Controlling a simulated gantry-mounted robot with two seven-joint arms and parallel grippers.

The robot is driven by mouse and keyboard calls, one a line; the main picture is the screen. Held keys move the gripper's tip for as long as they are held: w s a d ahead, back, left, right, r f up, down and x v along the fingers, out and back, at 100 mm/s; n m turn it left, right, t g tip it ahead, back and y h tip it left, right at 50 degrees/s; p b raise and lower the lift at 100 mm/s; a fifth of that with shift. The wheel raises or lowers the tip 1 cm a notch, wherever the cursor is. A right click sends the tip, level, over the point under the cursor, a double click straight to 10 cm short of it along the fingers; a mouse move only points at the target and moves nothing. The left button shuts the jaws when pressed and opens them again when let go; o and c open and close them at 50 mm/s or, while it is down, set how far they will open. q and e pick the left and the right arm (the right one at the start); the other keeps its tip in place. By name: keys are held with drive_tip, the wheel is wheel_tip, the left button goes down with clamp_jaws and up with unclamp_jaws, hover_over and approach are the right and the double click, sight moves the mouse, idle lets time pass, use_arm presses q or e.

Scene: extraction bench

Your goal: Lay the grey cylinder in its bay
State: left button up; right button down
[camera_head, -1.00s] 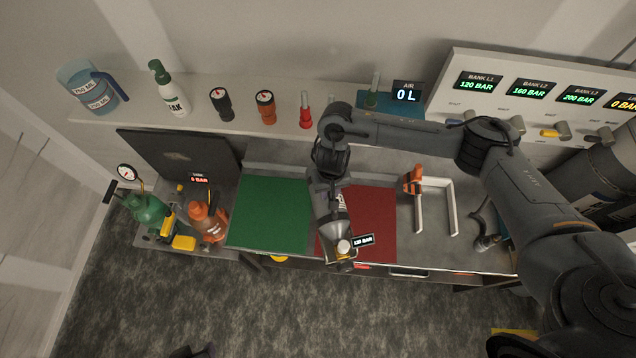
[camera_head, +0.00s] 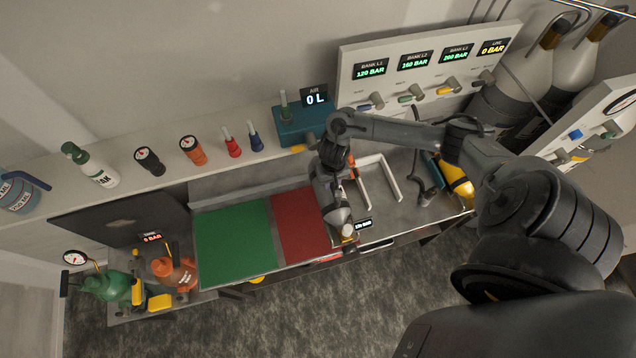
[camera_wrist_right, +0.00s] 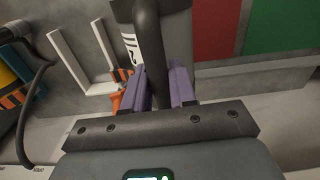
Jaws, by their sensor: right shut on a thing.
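The grey cylinder (camera_head: 337,212) hangs at the end of my right arm, above the right edge of the red mat. Its valve end, with a small BAR readout, points toward the bench's front edge. My right gripper (camera_wrist_right: 161,92) is shut on it; in the right wrist view purple fingertips lie along the grey cylinder (camera_wrist_right: 180,45), partly behind a dark bar. A white U-shaped bay frame (camera_head: 392,180) lies on the bench just right of the cylinder; it shows at upper left in the wrist view (camera_wrist_right: 72,66). My left gripper is not in view.
An orange clamp-like part (camera_wrist_right: 117,101) stands by the bay frame. A yellow cylinder (camera_head: 457,181) and a dark hose lie farther right. The green mat (camera_head: 232,245) and red mat (camera_head: 298,222) are bare where visible. A shelf with several small items runs behind.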

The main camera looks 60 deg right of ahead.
drive_tip(key=shift+s+d+r, duration=0.15)
drive_tip(key=shift+d, duration=0.25)
drive_tip(key=shift+s+d+r, duration=0.1)
drive_tip(key=shift+d, duration=0.25)
drive_tip(key=shift+f, duration=0.2)
drive_tip(key=shift+f, duration=0.4)
drive_tip(key=shift+f+b, duration=1.4)
drive_tip(key=shift+f, duration=1)
drive_tip(key=shift+f+b, duration=1.15)
drive_tip(key=shift+f, duration=1.9)
